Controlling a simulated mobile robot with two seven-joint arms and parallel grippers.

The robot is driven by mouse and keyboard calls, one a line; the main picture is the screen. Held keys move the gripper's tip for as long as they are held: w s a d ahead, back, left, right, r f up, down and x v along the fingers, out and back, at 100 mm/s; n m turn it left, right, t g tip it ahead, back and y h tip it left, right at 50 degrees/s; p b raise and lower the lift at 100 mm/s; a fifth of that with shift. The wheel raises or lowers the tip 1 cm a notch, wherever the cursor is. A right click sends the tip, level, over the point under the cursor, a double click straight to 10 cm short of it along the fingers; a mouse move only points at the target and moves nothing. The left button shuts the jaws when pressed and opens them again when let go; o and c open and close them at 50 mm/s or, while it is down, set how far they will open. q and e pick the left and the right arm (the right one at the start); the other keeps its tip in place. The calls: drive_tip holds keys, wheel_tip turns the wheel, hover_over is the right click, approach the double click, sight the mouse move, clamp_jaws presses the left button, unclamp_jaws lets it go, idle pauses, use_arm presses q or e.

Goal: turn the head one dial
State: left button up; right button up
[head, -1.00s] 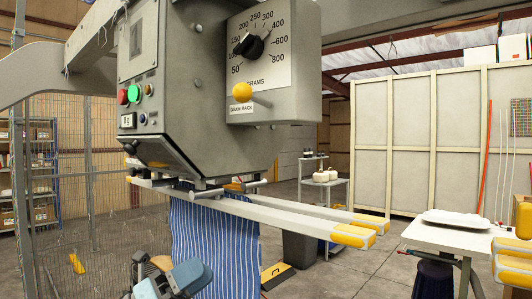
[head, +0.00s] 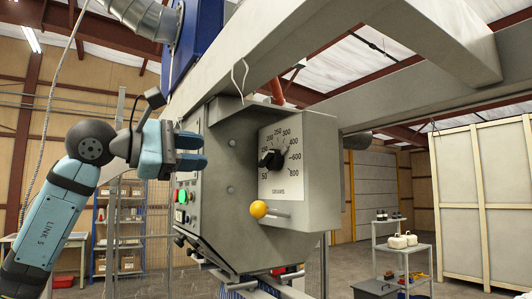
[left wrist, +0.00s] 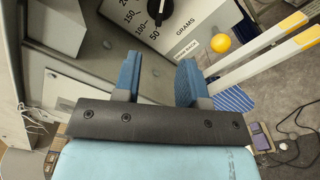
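The black dial (head: 272,160) is on the grey head's scale panel, marked 50 to 800 grams. It also shows at the top of the left wrist view (left wrist: 160,8), where its white mark is toward the low numbers. In the head view my left gripper (head: 204,151) is raised to the left of the dial, apart from it. Its two blue fingers are spread with nothing between them, as the left wrist view (left wrist: 158,84) also shows. My right gripper is out of view.
A yellow ball-ended lever (head: 259,209) sticks out below the dial. A green button (head: 182,196) is on the head's left face. A grey beam (head: 330,40) runs overhead. White bars (left wrist: 270,42) lie beneath the head. A small table (head: 402,248) stands at the right.

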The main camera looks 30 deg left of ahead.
sight(262, 159)
use_arm(q)
drive_tip(key=p+x, duration=0.3)
drive_tip(key=x, duration=0.9)
drive_tip(key=shift+w, duration=0.15)
drive_tip(key=shift+w+d+f+p, duration=0.15)
drive_tip(key=shift+w+d+p, duration=0.2)
drive_tip(key=shift+w, duration=0.15)
clamp_jaws()
